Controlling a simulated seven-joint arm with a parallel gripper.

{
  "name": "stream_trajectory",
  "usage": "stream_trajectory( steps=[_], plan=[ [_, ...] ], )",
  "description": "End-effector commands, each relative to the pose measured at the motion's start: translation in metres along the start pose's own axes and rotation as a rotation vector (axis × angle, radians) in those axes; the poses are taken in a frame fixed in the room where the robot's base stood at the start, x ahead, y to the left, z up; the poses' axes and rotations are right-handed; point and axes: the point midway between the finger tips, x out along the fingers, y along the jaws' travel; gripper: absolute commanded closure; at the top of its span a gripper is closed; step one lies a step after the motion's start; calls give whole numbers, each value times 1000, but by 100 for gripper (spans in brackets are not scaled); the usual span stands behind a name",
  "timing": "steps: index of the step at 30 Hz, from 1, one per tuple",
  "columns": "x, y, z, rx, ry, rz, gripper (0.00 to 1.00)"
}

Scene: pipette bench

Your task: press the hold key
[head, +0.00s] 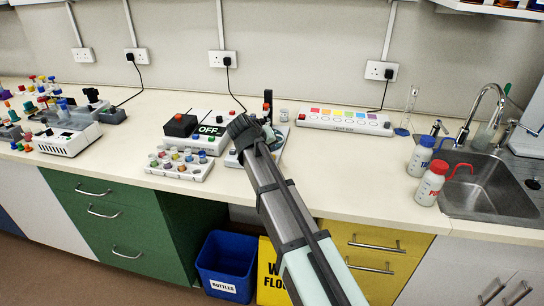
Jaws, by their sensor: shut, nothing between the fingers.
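I cannot pick out a key marked hold; any such lettering is too small to read or hidden. A white unit (200,140) with a black block on top and a dark "OFF" panel (211,130) stands mid-bench. A long white panel (345,129) with a row of coloured squares and round buttons lies to its right. My gripper (243,128) is shut and empty, at the right edge of the "OFF" unit in the picture. It and my arm cover much of a light grey device (274,147) behind them. Whether the gripper touches anything is unclear.
A rack of coloured caps (180,167) sits in front of the "OFF" unit. Another white instrument (67,138) and colourful items crowd the left. Blue-capped (420,158) and red-capped (430,185) bottles stand by the sink (490,180).

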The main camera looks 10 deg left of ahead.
Motion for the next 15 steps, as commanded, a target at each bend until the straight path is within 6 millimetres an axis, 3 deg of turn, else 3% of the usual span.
stream_trajectory(
  steps=[15],
  plan=[
    [3,-2,3,0,-1,0,100]
  ],
)
